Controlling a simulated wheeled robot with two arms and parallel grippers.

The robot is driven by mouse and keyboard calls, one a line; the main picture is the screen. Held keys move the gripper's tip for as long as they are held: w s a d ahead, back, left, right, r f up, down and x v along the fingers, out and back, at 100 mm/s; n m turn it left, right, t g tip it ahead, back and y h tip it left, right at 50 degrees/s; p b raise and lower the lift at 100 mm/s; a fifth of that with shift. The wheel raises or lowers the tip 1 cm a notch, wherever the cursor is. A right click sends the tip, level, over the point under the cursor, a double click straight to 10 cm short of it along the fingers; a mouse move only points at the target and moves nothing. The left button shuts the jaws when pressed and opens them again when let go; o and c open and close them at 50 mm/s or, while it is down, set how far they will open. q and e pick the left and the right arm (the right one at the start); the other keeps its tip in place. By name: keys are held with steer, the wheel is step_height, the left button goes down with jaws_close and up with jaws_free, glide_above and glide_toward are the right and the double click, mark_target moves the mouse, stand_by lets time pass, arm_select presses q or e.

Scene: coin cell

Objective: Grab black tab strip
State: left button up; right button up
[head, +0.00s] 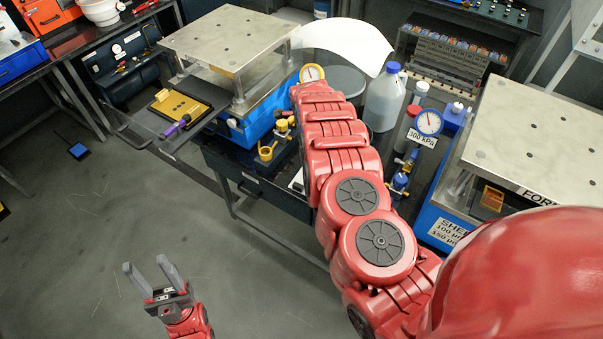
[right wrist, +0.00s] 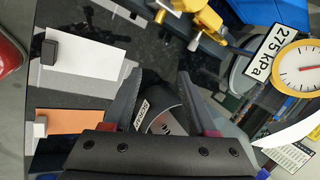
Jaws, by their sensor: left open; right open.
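The black tab strip is a white sheet (right wrist: 92,68) with a black block (right wrist: 49,51) at its left end, lying on a dark glossy surface in the right wrist view. My right gripper (right wrist: 160,75) is open, to the right of and below the strip, apart from it in the picture. A dark grey cylindrical item (right wrist: 172,118) with a small label shows between its fingers; I cannot tell whether they touch it. In the head view my right arm hides this gripper. My left gripper (head: 145,263) is open and empty over the floor.
An orange strip (right wrist: 75,122) with a pale block lies below the white strip. In the head view, a clear bottle (head: 385,98) and a 300 kPa gauge (head: 428,121) stand right of my arm.

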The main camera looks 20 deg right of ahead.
steer(key=s+a+r+m+g+y+p, duration=0.15)
steer(key=s+a+r+m+g, duration=0.35)
steer(key=s, duration=0.5)
steer(key=n+b, duration=0.1)
steer(key=b, duration=0.9)
glide_above(298, 185)
steer(key=shift+y, duration=0.25)
steer(key=f, duration=0.9)
steer(key=shift+w+d+f, duration=0.15)
steer(key=shift+d+f, duration=0.15)
steer(key=shift+f, duration=0.8)
steer(key=shift+f+p, duration=0.15)
steer(key=shift+p, duration=0.4)
steer(key=f+p, duration=0.2)
steer(key=f, duration=0.1)
steer(key=shift+a+f+p, duration=0.3)
steer(key=shift+p, duration=0.1)
steer(key=shift+f, duration=0.65)
jaws_close()
